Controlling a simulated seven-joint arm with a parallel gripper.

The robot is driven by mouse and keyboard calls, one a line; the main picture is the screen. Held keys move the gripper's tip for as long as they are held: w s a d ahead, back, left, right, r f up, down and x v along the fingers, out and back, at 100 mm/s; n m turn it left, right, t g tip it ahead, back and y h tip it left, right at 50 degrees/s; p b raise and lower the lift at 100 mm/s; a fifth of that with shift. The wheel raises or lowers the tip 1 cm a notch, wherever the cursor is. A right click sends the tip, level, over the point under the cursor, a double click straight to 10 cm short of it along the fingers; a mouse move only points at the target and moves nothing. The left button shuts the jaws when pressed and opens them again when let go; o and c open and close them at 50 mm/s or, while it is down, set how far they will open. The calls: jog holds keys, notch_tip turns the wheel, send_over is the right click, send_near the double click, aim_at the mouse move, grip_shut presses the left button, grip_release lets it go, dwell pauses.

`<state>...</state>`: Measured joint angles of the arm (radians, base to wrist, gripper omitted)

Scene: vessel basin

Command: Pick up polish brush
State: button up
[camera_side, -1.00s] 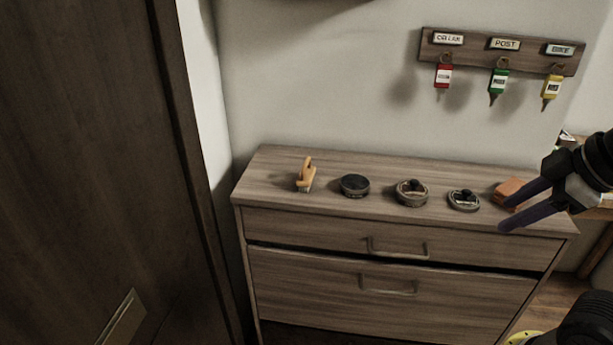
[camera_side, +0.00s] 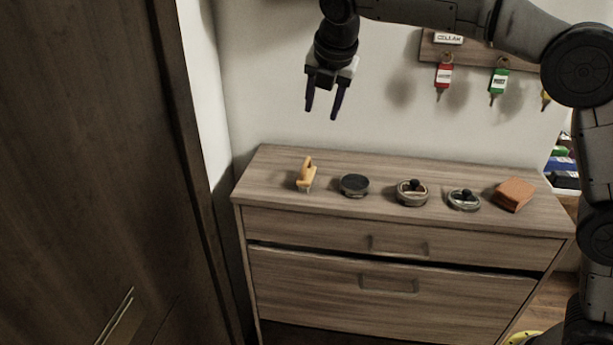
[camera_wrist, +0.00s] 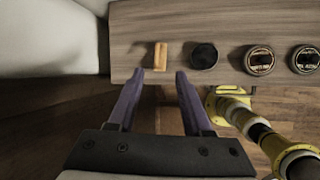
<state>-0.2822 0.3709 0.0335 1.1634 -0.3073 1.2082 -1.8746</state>
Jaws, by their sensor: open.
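The polish brush (camera_side: 306,175) has an orange-tan wooden handle and stands at the left end of the cabinet top. In the wrist view the brush (camera_wrist: 160,56) lies just beyond the fingertips, roughly in line with the gap between them. My gripper (camera_side: 323,116) is open and empty, pointing down in the air above the brush, well clear of it. Its two purple fingers also show in the wrist view (camera_wrist: 157,74).
Right of the brush on the cabinet top (camera_side: 270,165) stand a dark round tin (camera_side: 354,186), two round tins with dark knobs (camera_side: 412,193) (camera_side: 464,200) and an orange-brown block (camera_side: 514,195). A key rack (camera_side: 440,50) hangs on the wall behind. A dark door (camera_side: 80,150) is at left.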

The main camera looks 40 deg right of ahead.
notch_tip(320, 180, down, 3)
jog(key=a, duration=0.1)
send_near(307, 160)
jog(key=f, duration=0.2)
jog(key=shift+w+x, duration=0.15)
jog(key=shift+x, duration=1.45)
jog(key=shift+w+x, duration=0.2)
jog(key=shift+x, duration=1.45)
jog(key=shift+d+r, duration=0.15)
jog(key=shift+r, duration=0.1)
jog(key=shift+c, duration=0.3)
grip_shut()
